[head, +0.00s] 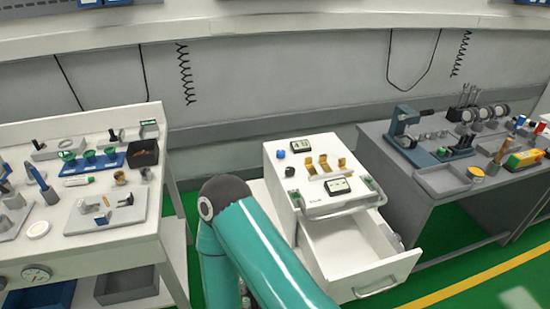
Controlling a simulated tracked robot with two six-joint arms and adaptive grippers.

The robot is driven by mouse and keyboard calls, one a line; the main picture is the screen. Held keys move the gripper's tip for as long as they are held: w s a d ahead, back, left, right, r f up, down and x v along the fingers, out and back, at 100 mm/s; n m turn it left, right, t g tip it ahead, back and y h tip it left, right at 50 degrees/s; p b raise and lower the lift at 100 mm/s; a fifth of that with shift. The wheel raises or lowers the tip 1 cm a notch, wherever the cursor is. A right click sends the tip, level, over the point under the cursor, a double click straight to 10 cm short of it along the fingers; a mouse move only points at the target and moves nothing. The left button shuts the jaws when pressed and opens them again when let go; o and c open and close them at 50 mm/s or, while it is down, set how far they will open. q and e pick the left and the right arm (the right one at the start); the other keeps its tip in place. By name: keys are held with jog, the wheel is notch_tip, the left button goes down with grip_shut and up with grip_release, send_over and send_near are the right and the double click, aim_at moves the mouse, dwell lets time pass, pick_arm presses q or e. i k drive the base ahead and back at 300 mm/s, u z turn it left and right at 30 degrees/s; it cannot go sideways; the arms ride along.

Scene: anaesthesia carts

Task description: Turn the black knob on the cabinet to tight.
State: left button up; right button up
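The white cabinet (311,221) stands in the middle of the head view with its drawer (352,250) pulled open. The black knob (290,171) sits on the left part of the cabinet's top, just in front of a blue knob (281,154). I cannot tell from its small size how far the black knob is turned. A teal link of one of my arms rises in front of the cabinet's lower left. Neither of my grippers shows, and nothing touches the black knob in this view.
Brass-coloured parts (324,164) and two small displays share the cabinet top, with a bar handle (345,207) at its front. A white bench (88,245) with tools stands left, a grey bench (425,190) right. Green floor shows between them.

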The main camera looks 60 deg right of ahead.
aim_at(290, 171)
jog(key=z, duration=0.45)
jog(key=i, duration=1.15)
jog(key=z, duration=0.6)
jog(key=k, duration=0.75)
jog(key=z, duration=0.25)
jog(key=i, duration=0.75)
jog(key=u, duration=0.1)
